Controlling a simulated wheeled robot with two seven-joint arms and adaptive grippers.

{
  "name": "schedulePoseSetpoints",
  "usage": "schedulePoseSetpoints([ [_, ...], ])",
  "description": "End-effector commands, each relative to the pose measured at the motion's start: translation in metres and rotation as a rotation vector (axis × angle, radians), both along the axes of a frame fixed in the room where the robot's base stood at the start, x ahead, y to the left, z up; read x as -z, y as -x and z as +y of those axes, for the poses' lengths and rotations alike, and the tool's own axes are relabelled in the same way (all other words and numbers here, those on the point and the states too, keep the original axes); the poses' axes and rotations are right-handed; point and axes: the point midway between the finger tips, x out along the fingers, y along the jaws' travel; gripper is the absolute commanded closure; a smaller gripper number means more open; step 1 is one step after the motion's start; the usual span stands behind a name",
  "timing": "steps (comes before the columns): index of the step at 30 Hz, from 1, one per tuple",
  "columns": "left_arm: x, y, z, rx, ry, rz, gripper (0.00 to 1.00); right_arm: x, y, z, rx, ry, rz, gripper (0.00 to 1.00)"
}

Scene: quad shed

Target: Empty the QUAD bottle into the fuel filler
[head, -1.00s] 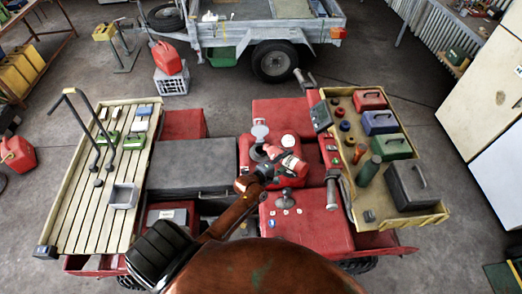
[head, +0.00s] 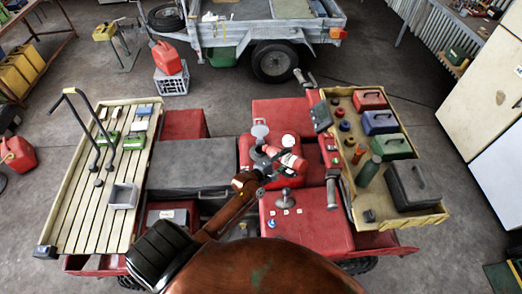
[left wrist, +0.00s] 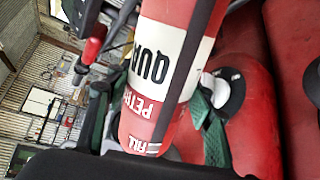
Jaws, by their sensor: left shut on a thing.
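The QUAD bottle (head: 291,161), red with a white band, is held above the red quad tank and tilted well over towards lying flat. Its lettering shows upside down in the left wrist view (left wrist: 165,65). My left gripper (head: 268,163) is shut on it, with green-padded fingers either side of it in the wrist view. The fuel filler (head: 257,152) is beside the gripper, just left of the bottle, with a pale round lid (head: 260,131) behind it. The gripper partly hides the filler, and I cannot tell whether the bottle's mouth meets it. My right gripper is not in view.
A white round piece (head: 289,141) sits on the tank just behind the bottle. A lever with a round knob (head: 285,198) stands in front. A tray (head: 437,213) of boxes and flasks is at right, a slatted rack (head: 70,225) at left.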

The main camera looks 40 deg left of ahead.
Motion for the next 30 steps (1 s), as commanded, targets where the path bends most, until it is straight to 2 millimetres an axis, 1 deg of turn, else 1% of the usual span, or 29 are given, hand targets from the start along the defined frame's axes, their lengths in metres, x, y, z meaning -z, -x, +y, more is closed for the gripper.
schedulePoseSetpoints([
  [30,-0.016,-0.001,0.009,0.000,0.121,0.016,0.82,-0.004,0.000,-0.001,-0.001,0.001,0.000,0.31],
])
